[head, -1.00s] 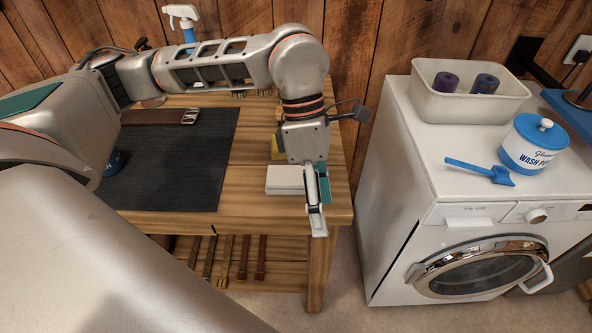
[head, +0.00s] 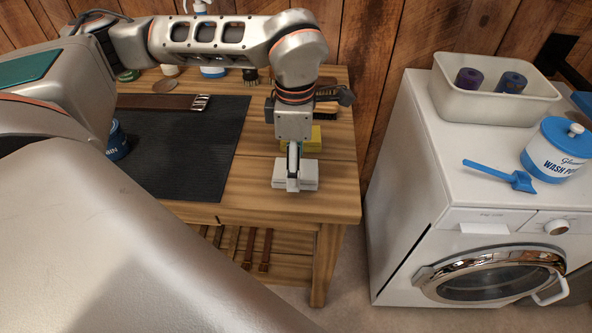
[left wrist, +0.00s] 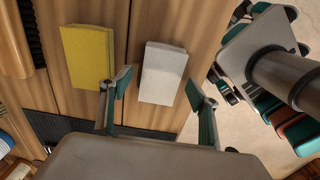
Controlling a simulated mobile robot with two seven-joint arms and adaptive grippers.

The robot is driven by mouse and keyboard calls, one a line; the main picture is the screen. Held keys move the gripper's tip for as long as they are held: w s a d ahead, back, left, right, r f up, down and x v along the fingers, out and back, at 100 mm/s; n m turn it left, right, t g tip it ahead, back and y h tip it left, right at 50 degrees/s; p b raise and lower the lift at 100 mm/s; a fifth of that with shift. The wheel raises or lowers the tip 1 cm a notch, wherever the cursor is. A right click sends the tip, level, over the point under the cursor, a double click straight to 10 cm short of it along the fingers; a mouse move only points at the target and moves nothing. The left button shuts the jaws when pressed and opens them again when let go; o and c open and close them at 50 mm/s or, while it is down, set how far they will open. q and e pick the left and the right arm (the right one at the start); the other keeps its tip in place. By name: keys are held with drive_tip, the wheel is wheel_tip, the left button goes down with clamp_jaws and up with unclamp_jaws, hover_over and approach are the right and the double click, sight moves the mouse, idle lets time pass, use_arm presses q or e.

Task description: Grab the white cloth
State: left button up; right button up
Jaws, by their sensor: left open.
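The white cloth (head: 307,175) is a folded, flat block on the wooden table, near its right front corner. In the left wrist view the white cloth (left wrist: 163,73) lies ahead of and between the two fingers. My left gripper (head: 293,182) points down over the cloth and hides part of it. In the left wrist view the left gripper (left wrist: 155,95) is open, with nothing held. Whether the fingertips touch the cloth I cannot tell. My right gripper is not in view.
A yellow cloth (left wrist: 89,57) lies beside the white one; it also shows behind the gripper (head: 316,138). A black mat (head: 190,150) covers the table's left part. A brush (head: 326,107) lies at the back. A white washing machine (head: 450,190) stands across a gap to the right.

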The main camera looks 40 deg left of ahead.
use_arm(q)
drive_tip(key=shift+f, duration=0.5)
drive_tip(key=c, duration=1.1)
